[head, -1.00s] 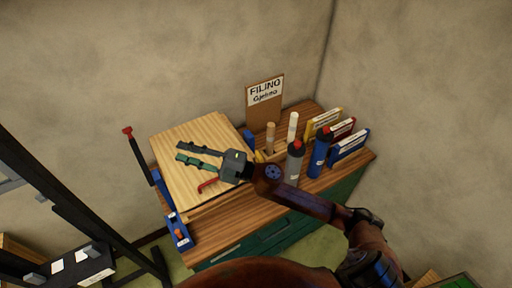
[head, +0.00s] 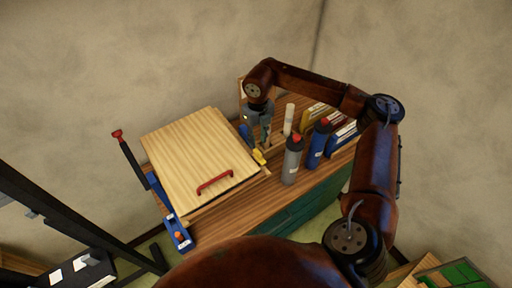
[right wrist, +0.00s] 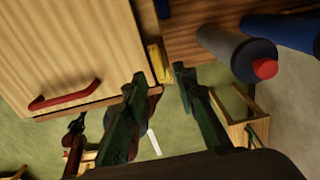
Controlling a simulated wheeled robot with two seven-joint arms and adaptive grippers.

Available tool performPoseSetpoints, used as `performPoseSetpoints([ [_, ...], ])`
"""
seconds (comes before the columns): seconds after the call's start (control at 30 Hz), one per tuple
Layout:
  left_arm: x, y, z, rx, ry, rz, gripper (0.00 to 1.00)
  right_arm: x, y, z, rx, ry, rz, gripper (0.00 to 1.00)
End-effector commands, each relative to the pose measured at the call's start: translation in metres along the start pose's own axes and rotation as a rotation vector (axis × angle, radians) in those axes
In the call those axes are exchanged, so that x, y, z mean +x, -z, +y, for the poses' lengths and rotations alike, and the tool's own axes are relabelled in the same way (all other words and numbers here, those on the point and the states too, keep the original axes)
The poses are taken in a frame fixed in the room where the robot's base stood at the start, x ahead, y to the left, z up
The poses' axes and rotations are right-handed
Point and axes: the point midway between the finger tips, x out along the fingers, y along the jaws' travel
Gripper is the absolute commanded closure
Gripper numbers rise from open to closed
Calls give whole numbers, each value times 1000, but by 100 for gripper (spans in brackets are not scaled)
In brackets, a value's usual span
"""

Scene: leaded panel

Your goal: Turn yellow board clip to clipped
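The yellow board clip (head: 259,157) sits at the right edge of the light wooden board (head: 195,150), near its front right corner. It also shows in the right wrist view (right wrist: 156,60) as a small yellow block along the board's edge. My right gripper (head: 262,144) points down just above and beside the clip. In the right wrist view its two dark green fingers (right wrist: 159,72) are apart, one toward each side of the clip, with nothing held. I cannot tell whether they touch the clip. My left gripper is not in view.
A red handle (head: 214,183) is on the board. A grey bottle (head: 292,162) and a blue bottle (head: 318,145) with red caps stand right of the clip, with binders behind. A blue lever tool (head: 178,235) with a red-topped bar is at the board's left.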

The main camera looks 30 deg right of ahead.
Motion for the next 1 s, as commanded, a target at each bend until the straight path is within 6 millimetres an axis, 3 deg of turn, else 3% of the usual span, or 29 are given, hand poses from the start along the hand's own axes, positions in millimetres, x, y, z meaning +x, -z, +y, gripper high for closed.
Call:
performPoseSetpoints([
  [0.2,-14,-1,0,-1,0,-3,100,34,1,2,-3,-3,3,74],
  [0.4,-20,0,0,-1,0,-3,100,56,0,3,-5,-5,1,74],
  [0.77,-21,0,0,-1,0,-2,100,62,-1,4,-8,-5,-1,75],
  [1.0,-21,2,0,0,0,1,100,62,-1,4,-7,-5,-1,91],
])
